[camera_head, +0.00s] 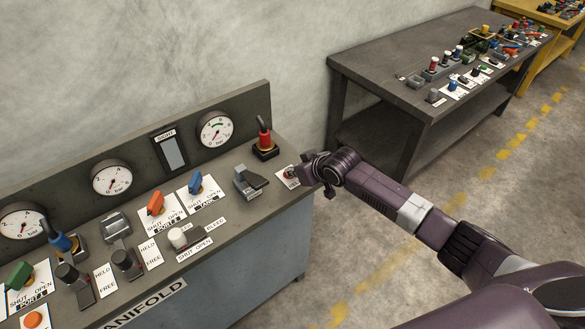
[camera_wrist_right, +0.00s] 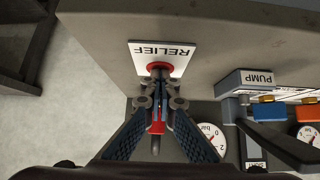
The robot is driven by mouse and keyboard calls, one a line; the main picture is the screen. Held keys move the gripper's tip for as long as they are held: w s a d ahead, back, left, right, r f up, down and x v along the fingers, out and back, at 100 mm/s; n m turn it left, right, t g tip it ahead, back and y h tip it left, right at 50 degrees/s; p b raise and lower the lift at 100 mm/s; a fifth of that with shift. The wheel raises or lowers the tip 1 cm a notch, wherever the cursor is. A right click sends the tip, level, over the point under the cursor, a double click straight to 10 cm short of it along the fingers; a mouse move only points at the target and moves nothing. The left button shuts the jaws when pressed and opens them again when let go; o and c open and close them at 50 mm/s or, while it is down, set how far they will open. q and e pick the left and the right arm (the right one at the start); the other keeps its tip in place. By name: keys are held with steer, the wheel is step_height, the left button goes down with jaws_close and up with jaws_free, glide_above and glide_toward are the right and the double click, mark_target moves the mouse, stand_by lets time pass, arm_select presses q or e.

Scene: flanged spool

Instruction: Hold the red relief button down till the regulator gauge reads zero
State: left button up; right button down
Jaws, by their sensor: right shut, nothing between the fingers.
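The red relief button (camera_wrist_right: 154,67) sits on a white card marked RELIEF in the right wrist view. My right gripper (camera_wrist_right: 158,78) is shut and empty, its fingertips over the button and hiding most of it. Whether they press it down I cannot tell. In the head view the right gripper (camera_head: 299,174) is at the panel's right end, above the RELIEF card (camera_head: 284,172). I cannot tell which is the regulator's. My left gripper is out of view.
A red-handled lever (camera_head: 264,138) stands on the panel near the gripper; a grey-black PUMP switch (camera_head: 249,182) is to the left. Orange (camera_head: 155,203) and blue (camera_head: 195,184) valve handles are further left. A dark workbench (camera_head: 400,62) stands behind at right.

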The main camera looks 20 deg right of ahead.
steer(key=shift+s+f, duration=0.45)
steer(key=shift+f, duration=0.3)
steer(key=r+p, duration=0.4)
steer(key=r, duration=0.1)
steer(key=shift+w, duration=0.4)
steer(key=shift+s+d+r, duration=0.15)
steer(key=shift+s+r, duration=0.05)
steer(key=shift+s, duration=0.1)
steer(key=b+v, duration=0.2)
steer(key=v, duration=0.7)
steer(key=shift+r, duration=0.4)
